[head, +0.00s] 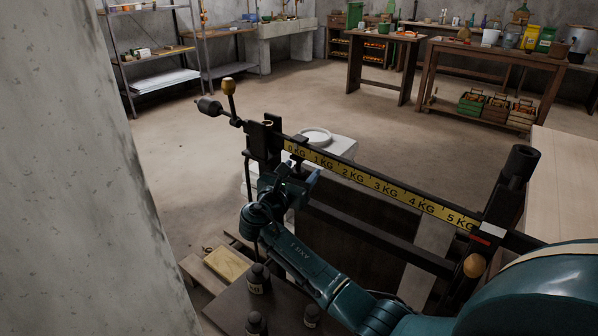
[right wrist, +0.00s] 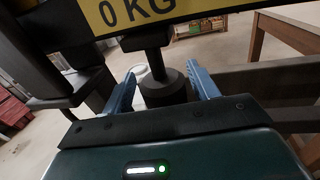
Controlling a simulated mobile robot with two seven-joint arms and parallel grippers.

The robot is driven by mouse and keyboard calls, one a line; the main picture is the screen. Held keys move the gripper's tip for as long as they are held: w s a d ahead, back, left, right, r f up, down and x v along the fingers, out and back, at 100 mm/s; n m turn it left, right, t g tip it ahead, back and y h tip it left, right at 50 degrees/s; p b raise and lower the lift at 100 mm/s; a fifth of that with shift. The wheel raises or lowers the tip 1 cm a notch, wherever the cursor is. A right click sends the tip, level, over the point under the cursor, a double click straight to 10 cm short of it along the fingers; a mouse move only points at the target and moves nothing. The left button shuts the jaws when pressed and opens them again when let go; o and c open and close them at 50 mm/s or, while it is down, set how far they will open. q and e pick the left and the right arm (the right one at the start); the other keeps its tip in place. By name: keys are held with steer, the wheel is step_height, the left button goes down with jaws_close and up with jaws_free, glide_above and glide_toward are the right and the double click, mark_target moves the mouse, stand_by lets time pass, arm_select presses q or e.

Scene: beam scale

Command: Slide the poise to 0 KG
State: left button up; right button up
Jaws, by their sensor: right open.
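The beam scale's yellow strip (head: 378,186) runs from 0 KG at left to 5 KG at right in the head view. In the right wrist view the strip (right wrist: 128,12) shows its 0 KG mark. The poise (right wrist: 168,86) is a dark cylinder on a short stem, hanging below the beam just under that 0 KG label. My right gripper (right wrist: 160,88) is open, with one blue finger on each side of the poise. A gap shows beside each finger. In the head view my right gripper (head: 296,180) is under the beam's left end and largely hides the poise. My left gripper is not in view.
A dark upright post (head: 519,165) stands at the beam's right end. A black counterweight (head: 209,106) sticks out at the left end. Dark weights (head: 259,279) stand on the base below my arm. A concrete pillar (head: 85,180) fills the left side.

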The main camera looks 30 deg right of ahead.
steer(key=v, duration=1.3)
